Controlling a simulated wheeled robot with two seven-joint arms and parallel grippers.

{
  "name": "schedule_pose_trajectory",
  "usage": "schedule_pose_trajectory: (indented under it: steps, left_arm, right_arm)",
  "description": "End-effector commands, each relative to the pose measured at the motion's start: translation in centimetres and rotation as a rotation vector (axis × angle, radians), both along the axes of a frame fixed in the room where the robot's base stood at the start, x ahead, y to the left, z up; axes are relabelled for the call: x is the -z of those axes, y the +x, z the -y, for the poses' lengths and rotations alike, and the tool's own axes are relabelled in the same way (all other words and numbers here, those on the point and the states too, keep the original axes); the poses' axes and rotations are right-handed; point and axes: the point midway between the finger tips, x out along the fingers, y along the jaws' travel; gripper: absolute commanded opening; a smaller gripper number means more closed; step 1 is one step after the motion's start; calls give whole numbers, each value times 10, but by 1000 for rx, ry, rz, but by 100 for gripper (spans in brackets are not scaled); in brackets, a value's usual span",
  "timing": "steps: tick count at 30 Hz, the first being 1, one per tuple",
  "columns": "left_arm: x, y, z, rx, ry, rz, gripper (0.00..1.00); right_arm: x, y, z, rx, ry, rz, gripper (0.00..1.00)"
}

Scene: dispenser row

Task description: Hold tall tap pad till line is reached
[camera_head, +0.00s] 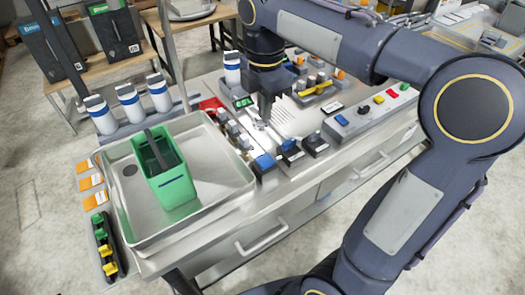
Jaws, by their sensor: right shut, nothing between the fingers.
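A green open-topped container (172,180) stands in a metal tray (228,185) at the left of the workbench. It has a dark bar across its opening and a short dark blue line on its front face. Its fill level cannot be made out. A blue-topped pad (264,162) and dark pads (315,145) sit along the bench front, right of the tray. Which pad belongs to the tall tap cannot be told. My right gripper (266,118) points down above the bench, behind these pads, shut and empty. Contact below its fingertips cannot be made out. My left gripper is out of view.
A grey panel with coloured buttons (372,112) lies to the right. A thin grey post (168,45) rises behind the tray. My right arm covers much of the right side.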

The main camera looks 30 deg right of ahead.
Motion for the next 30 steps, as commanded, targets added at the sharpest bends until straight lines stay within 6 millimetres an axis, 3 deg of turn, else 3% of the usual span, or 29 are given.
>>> schedule_pose_trajectory:
  steps: [5, 21, 30]
  left_arm:
    - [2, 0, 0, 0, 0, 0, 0]
    - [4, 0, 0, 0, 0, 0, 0]
    - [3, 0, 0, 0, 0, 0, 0]
  right_arm:
    - [16, 0, 0, 1, 0, -3, 0]
    - [120, -1, 0, 2, 1, -3, 0]
    - [140, -1, 0, 2, 1, 0, 0]
